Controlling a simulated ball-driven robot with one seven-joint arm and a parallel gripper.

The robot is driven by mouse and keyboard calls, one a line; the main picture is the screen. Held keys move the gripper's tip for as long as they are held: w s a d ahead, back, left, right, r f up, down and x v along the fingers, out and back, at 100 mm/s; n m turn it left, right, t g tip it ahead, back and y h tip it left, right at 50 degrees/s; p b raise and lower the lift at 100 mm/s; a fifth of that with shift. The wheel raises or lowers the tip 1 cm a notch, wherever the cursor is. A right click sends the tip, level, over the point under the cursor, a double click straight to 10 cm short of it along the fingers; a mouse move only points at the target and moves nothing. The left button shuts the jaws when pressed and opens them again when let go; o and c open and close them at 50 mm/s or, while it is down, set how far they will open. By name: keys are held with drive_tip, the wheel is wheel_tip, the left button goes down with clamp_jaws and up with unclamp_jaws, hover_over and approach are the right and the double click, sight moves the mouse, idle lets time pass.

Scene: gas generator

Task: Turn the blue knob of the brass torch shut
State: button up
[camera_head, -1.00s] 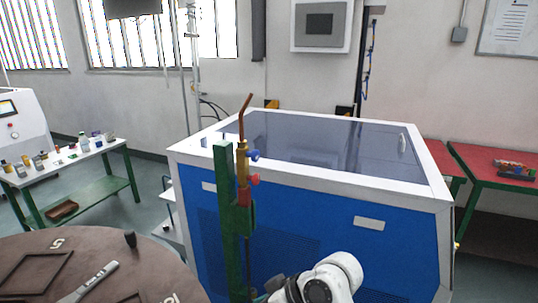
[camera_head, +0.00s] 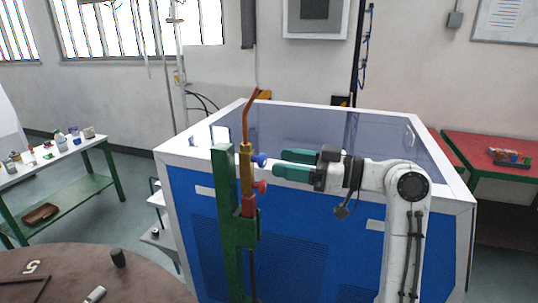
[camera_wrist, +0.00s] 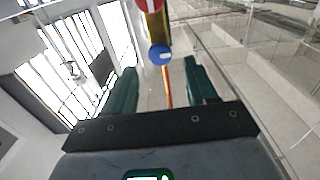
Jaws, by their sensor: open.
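The brass torch (camera_head: 246,176) stands upright in a green stand (camera_head: 224,190), with its copper tip bent up and to the right. Its blue knob (camera_head: 260,160) sticks out to the right, above a red knob (camera_head: 261,187). My gripper (camera_head: 282,163) is level with the blue knob, just to its right, with its green fingers pointing at the torch. The fingers are open and empty. In the wrist view the blue knob (camera_wrist: 160,54) lies ahead, between the lines of the two fingers and beyond their tips. The red knob (camera_wrist: 150,4) shows at the top edge.
A blue cabinet (camera_head: 320,225) with a tinted lid stands close behind the torch and my arm. A round brown table (camera_head: 100,270) is at the lower left. A white table (camera_head: 60,152) with small bottles is at the far left; a red-topped table (camera_head: 485,150) is at the right.

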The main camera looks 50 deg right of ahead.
sight(265, 160)
drive_tip(key=shift+p+x, duration=0.5)
drive_tip(key=shift+x, duration=1.85)
drive_tip(key=c, duration=1)
